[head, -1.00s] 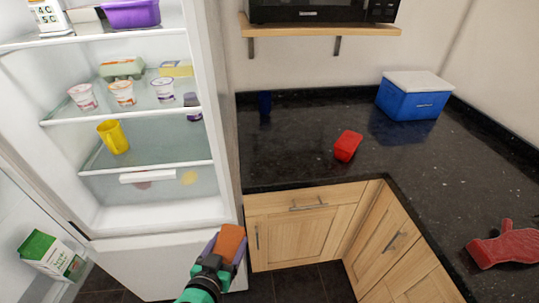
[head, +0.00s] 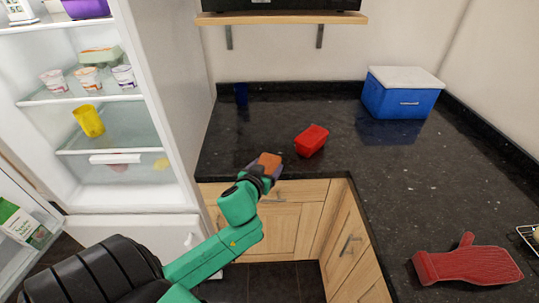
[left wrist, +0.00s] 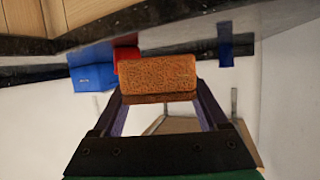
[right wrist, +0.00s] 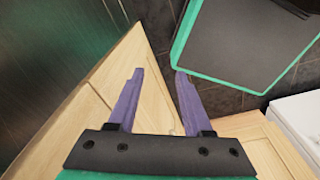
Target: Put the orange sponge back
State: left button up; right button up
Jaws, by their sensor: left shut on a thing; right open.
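The orange sponge (head: 268,161) is held in my left gripper (head: 265,172), at the front edge of the dark counter, just left of a red container. The left wrist view shows the sponge (left wrist: 158,74) between the two purple fingers, which are shut on it. A red container (head: 312,141) stands on the counter close by; it also shows in the left wrist view (left wrist: 126,54). My right gripper (right wrist: 155,85) is open and empty in front of wooden cabinet doors. It is not visible in the head view.
The open fridge (head: 110,170) stands at the left. A blue cool box (head: 402,95) stands at the back right of the counter (head: 370,190), a dark blue item (head: 241,95) at the back left. A red oven mitt (head: 468,267) lies at the right. The counter's middle is clear.

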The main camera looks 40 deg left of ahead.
pick_arm(q)
jog(key=w+a+r+n+b, duration=0.1)
jog(key=w+a+r+b, duration=0.1)
jog(key=w+a+r, duration=0.55)
notch_tip(320, 180, up, 7)
jog(key=m, duration=0.1)
send_over(252, 153)
jog(key=shift+h, duration=0.3)
notch_tip(252, 153, down, 18)
jog(key=shift+f+p, duration=0.25)
jog(key=shift+p, duration=0.45)
jog(key=shift+f, duration=0.35)
